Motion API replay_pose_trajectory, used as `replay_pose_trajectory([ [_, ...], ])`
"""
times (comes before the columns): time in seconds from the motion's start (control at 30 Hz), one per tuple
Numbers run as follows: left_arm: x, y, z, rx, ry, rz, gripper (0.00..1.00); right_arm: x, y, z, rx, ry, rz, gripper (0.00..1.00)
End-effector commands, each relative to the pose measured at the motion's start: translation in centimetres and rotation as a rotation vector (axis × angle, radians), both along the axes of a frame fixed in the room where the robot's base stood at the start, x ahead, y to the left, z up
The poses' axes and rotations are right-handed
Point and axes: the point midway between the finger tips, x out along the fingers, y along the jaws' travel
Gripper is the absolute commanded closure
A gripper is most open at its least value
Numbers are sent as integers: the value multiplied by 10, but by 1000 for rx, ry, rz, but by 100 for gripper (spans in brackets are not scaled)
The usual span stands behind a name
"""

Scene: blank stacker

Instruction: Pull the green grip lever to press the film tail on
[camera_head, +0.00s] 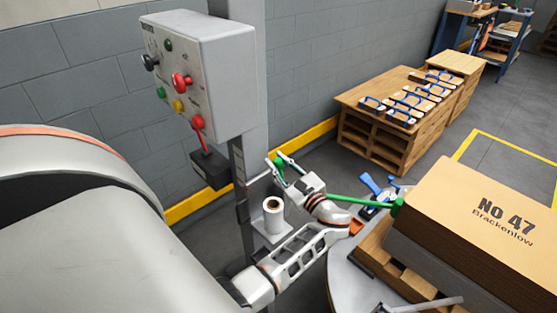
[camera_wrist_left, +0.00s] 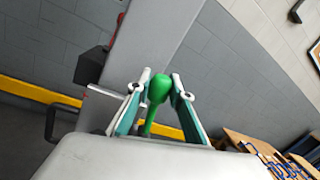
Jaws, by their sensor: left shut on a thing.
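The green grip lever shows its rounded green grip (camera_wrist_left: 159,88) in the left wrist view, between the two fingers of my left gripper (camera_wrist_left: 161,84). In the head view my left gripper (camera_head: 284,163) is shut on the same green grip (camera_head: 279,163), near the grey post. A green bar (camera_head: 360,202) runs right from behind my wrist to a green end beside the carton stack; I cannot tell whether it joins the grip. The film tail cannot be made out. My right gripper is not in view.
A carton stack (camera_head: 480,222) marked "No 47" sits on a pallet on a round grey platform (camera_head: 345,285). A white roll (camera_head: 273,215) stands by the post. A control box (camera_head: 205,75) is above. Wooden pallets (camera_head: 375,145) with blue-handled items stand behind.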

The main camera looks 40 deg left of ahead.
Motion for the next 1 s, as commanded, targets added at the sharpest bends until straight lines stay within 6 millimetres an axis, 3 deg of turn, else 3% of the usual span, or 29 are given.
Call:
replay_pose_trajectory([
  [0.1,-2,2,-1,0,2,5,100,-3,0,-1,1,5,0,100],
  [0.13,-2,2,-1,0,2,5,77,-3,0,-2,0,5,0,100],
  [0.2,-2,1,-1,0,2,5,62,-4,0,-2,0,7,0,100],
  [0.57,-1,-2,-1,-1,2,2,62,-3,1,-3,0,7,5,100],
  [1.0,-14,-60,-8,-2,3,3,62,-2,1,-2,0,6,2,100],
])
